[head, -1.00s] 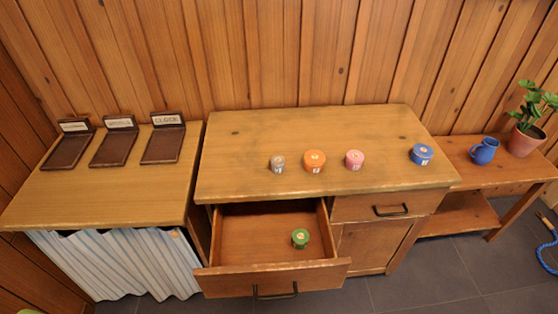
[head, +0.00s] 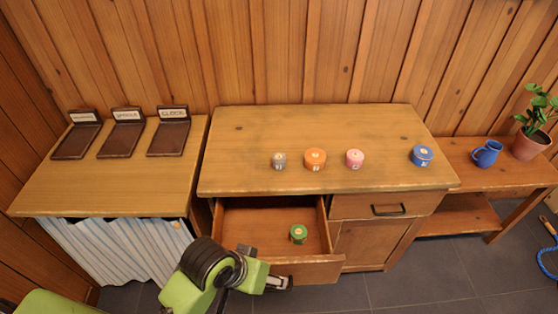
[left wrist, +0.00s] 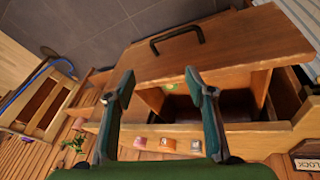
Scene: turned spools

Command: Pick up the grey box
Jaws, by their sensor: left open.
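The grey box (head: 279,160) is a small round lidded pot, standing upright on the cabinet top (head: 240,135), leftmost in a row with an orange box (head: 315,159) and a pink box (head: 355,159). It also shows in the left wrist view (left wrist: 196,146), beyond the fingers and near the right one. My left gripper (left wrist: 158,90) is open and empty, its fingers spread wide. In the head view its green arm reaches in low, in front of the open drawer, apart from the grey box. My right gripper is not in view.
The open drawer (head: 262,222) juts out below the cabinet top and holds a green box (head: 298,233). A blue box (head: 422,156) stands farther right. Three labelled dark trays (head: 170,138) stand on the left table. A blue jug (head: 487,153) stands on the right bench.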

